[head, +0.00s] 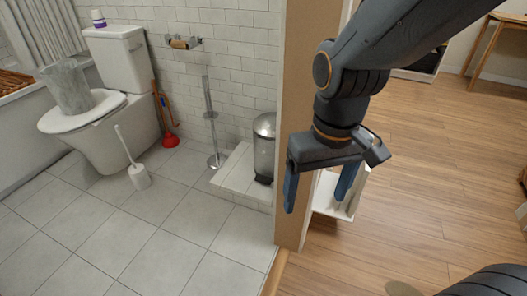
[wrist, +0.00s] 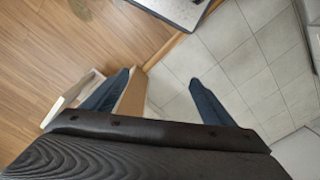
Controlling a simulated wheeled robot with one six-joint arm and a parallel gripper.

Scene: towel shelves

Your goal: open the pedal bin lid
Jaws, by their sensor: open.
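The pedal bin (head: 264,150) is a grey metal cylinder on a low white tiled ledge, beside the end of the partition wall. Its rounded lid (head: 265,124) looks closed, and a dark pedal (head: 264,180) shows at its base. The wall edge and my arm stand close on its right. My gripper (head: 318,200) points down with its two blue fingers apart and empty, in front of the wall end and right of the bin. In the wrist view my gripper (wrist: 165,88) is open over the wall end and floor. I cannot make out the bin there.
The partition wall (head: 292,110) separates the tiled bathroom from the wooden floor (head: 440,170). A white toilet (head: 125,65), toilet brush (head: 138,175), red plunger (head: 169,139) and metal stand (head: 216,159) are left of the bin. The tiled floor (head: 150,240) in front is clear.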

